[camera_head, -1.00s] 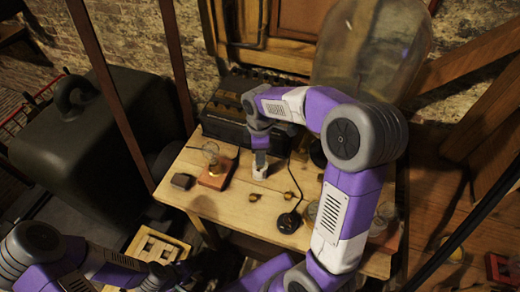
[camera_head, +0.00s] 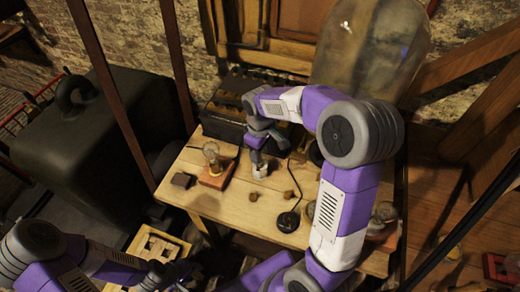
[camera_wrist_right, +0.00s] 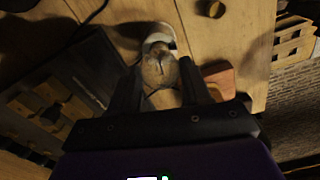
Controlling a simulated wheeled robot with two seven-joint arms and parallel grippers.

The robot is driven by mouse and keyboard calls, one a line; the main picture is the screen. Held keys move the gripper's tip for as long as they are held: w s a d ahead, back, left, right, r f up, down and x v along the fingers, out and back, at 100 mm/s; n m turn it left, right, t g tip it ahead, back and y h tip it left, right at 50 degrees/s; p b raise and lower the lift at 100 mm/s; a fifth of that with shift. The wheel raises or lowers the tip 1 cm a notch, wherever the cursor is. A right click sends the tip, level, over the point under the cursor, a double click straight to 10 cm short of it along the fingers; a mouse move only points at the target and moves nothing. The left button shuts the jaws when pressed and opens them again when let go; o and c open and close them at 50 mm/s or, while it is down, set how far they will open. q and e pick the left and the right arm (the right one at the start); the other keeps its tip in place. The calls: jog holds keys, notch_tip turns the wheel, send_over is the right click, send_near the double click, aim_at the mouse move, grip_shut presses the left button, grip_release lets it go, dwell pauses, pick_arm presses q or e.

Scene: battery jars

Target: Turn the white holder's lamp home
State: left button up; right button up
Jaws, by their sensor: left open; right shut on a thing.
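The white holder (camera_head: 260,171) stands upright on the wooden table, near its middle. My right gripper (camera_head: 257,157) points down over it. In the right wrist view the clear glass lamp (camera_wrist_right: 158,70) sits between my right gripper's fingers (camera_wrist_right: 161,78), which are shut on it. The white holder's rim (camera_wrist_right: 157,33) shows just beyond the lamp there. The lamp's base and how deep it sits are hidden. My left gripper (camera_head: 168,273) is open, low at the front left, away from the holder.
Left of the holder, another lamp (camera_head: 211,153) stands on a reddish wooden base (camera_head: 216,178), beside a small dark block (camera_head: 181,180). A dark box (camera_head: 222,118) stands behind.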

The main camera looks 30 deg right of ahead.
jog(key=o, duration=1.3)
jog(key=shift+c, duration=0.2)
jog(key=shift+r+p, duration=1.1)
jog(key=shift+r, duration=2.65)
